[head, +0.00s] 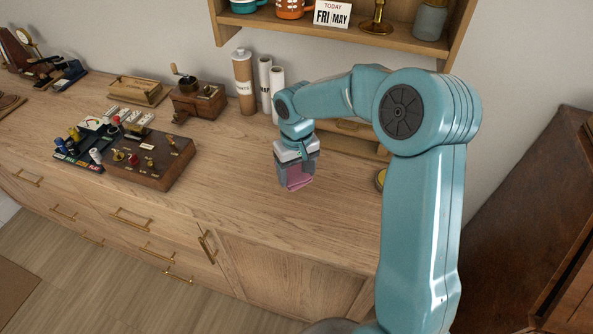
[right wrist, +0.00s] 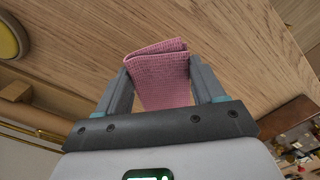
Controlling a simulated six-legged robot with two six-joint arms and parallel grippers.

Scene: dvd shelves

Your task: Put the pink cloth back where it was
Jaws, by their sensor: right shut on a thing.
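The pink cloth (head: 298,178) is folded and hangs from my right gripper (head: 297,172) above the wooden counter top (head: 240,195). In the right wrist view the cloth (right wrist: 158,72) sits between both fingers of the gripper (right wrist: 160,88), which is shut on it. The cloth's lower end points at the counter. I cannot tell how far above the wood it is. My left gripper is not in view.
A wooden box with small fittings (head: 150,160) stands left on the counter. Behind are a coffee grinder (head: 197,97), a tray (head: 139,91) and upright rolls (head: 265,78). A wall shelf (head: 340,33) hangs above. The counter around the cloth is clear.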

